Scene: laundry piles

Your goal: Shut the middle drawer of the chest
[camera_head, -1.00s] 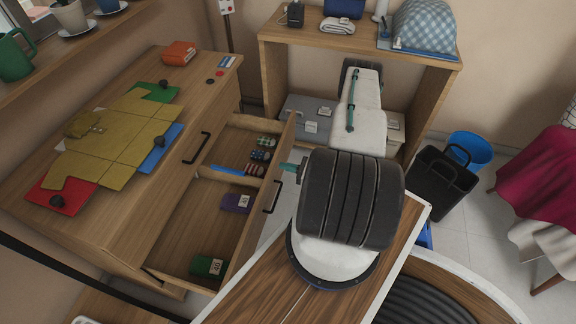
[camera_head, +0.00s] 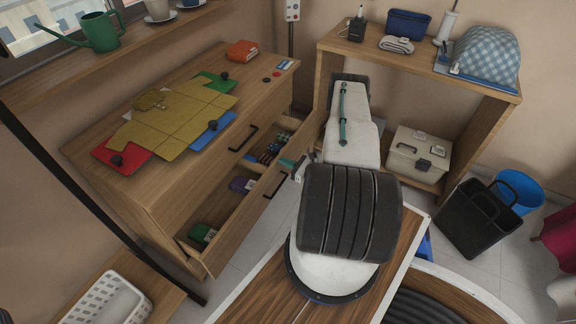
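The wooden chest (camera_head: 150,195) stands at the left, and its open drawer (camera_head: 240,222) sticks out below a shut upper drawer (camera_head: 262,122). The open drawer has a dark bar handle (camera_head: 276,184) on its front. Inside it lie rolled socks (camera_head: 268,152), a purple item (camera_head: 241,184) and a green item (camera_head: 202,233). My gripper (camera_head: 291,165), with teal fingertips, is close to the outer face of the drawer front, near its far end. Contact is unclear. My arm hides part of the gripper, so its opening does not show.
A wooden shelf unit (camera_head: 420,75) stands behind my arm, with a beige case (camera_head: 418,155) inside. A black bag (camera_head: 478,215) and blue bin (camera_head: 517,190) stand at the right. A white basket (camera_head: 105,300) is at lower left.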

